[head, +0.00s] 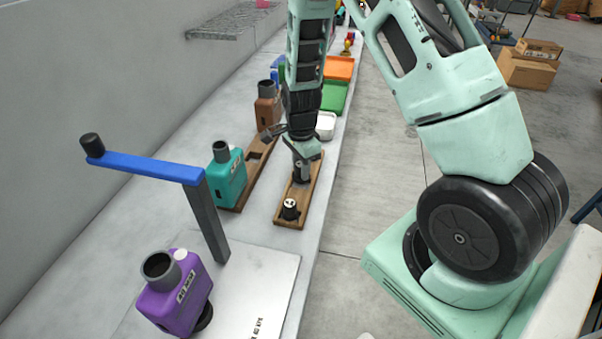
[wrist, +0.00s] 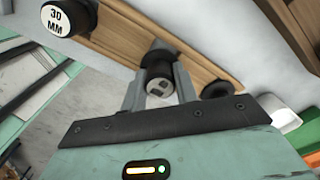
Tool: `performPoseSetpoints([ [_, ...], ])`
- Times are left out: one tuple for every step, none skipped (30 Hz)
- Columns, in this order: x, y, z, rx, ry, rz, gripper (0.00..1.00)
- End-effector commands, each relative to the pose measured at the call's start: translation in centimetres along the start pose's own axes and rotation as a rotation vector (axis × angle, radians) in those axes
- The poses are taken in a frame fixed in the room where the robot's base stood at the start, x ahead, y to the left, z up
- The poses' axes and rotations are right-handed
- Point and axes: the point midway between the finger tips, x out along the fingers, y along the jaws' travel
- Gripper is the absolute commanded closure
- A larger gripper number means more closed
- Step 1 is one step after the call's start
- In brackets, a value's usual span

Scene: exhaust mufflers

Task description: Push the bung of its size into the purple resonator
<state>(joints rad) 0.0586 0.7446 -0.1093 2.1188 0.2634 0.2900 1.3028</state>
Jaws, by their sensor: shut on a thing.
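The purple resonator (head: 188,303) stands at the near left in the head view, its wide dark neck (head: 160,267) open at the top. My gripper (head: 301,168) is well beyond it, over the wooden bung rack (head: 311,190). It is shut on a dark bung (head: 300,174), which also shows between the fingers in the wrist view (wrist: 157,77); its pale label is too small to read. I cannot tell whether this bung is clear of the rack. Another black bung (head: 290,209), marked "30 MM" in the wrist view (wrist: 58,20), stands at the rack's near end.
A dark post with a blue arm (head: 150,167) rises behind the purple resonator, beside a pale plate (head: 262,280). Teal (head: 228,178) and brown (head: 267,110) resonators stand along another wooden board. Green (head: 334,97) and orange (head: 339,68) trays lie farther back.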

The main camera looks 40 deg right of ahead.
Motion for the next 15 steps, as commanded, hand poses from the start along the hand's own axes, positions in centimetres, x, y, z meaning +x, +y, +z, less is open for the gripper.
performPoseSetpoints([
  [-0.8,-0.1,0.0,-0.001,0.001,-0.005,0.91],
  [-1.2,-0.1,0.1,-0.002,0.001,-0.004,0.91],
  [-1.9,-0.1,0.1,-0.002,0.0,-0.004,0.91],
  [-2.4,-0.1,0.0,-0.001,0.001,-0.005,0.91],
  [-3.0,-0.1,0.1,-0.001,0.0,-0.005,0.91],
  [-3.7,-0.1,0.1,-0.003,0.001,-0.005,0.91],
  [-4.3,-0.1,0.1,-0.003,0.0,-0.005,0.91],
  [-4.8,-0.1,0.0,-0.002,0.001,-0.005,0.91],
  [-5.3,-0.1,0.1,-0.002,0.0,-0.004,0.91],
  [-5.8,-0.1,0.1,-0.003,0.0,-0.004,0.91],
  [-6.2,-0.1,0.1,-0.003,0.001,-0.003,0.91],
  [-6.6,-0.1,0.0,-0.002,0.001,-0.003,0.91],
  [-6.8,-0.1,0.0,-0.002,0.001,-0.002,0.91],
  [-7.1,0.0,0.0,-0.002,0.001,-0.001,0.91],
  [-7.3,0.0,0.0,-0.002,0.0,-0.001,0.91],
])
